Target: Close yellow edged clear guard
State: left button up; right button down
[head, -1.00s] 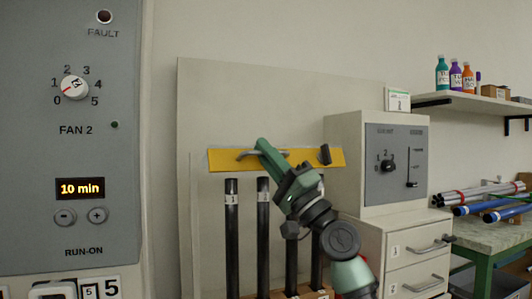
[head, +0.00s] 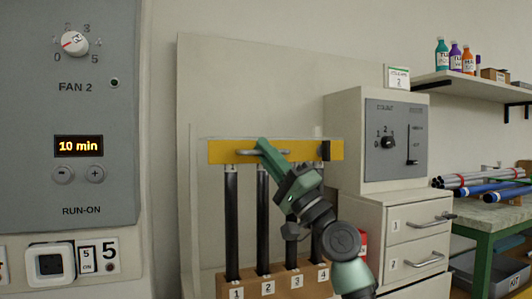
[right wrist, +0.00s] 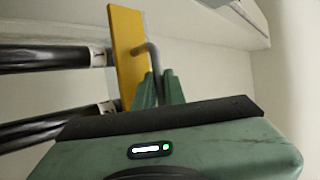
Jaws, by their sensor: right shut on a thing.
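The guard's yellow edge (head: 222,152) is a level strip across the tops of the dark rods (head: 263,220). A grey bar handle (head: 280,152) is fixed to its face, and a black block sits near its right end. The clear part of the guard is too faint to make out surely. My right gripper (head: 261,145) is shut on the handle, left of the strip's middle. In the right wrist view the green fingers (right wrist: 160,88) close around the handle (right wrist: 153,60) beside the yellow strip (right wrist: 128,50). My left gripper is not in view.
The rods stand in a numbered wooden block (head: 252,285). A grey control panel (head: 60,190) is on the left wall. A control box (head: 345,130) on a drawer cabinet (head: 400,225) stands close on the right. A bench (head: 500,215) with tubes is farther right.

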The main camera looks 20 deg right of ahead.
jog(key=shift+w+f, duration=0.1)
jog(key=shift+f, duration=0.15)
jog(key=c, duration=1.5)
grip_release()
jog(key=shift+r, duration=0.1)
jog(key=shift+s+d+f, duration=0.1)
jog(key=shift+s+f, duration=0.1)
jog(key=shift+f, duration=0.15)
jog(key=v, duration=0.7)
jog(key=shift+s, duration=0.15)
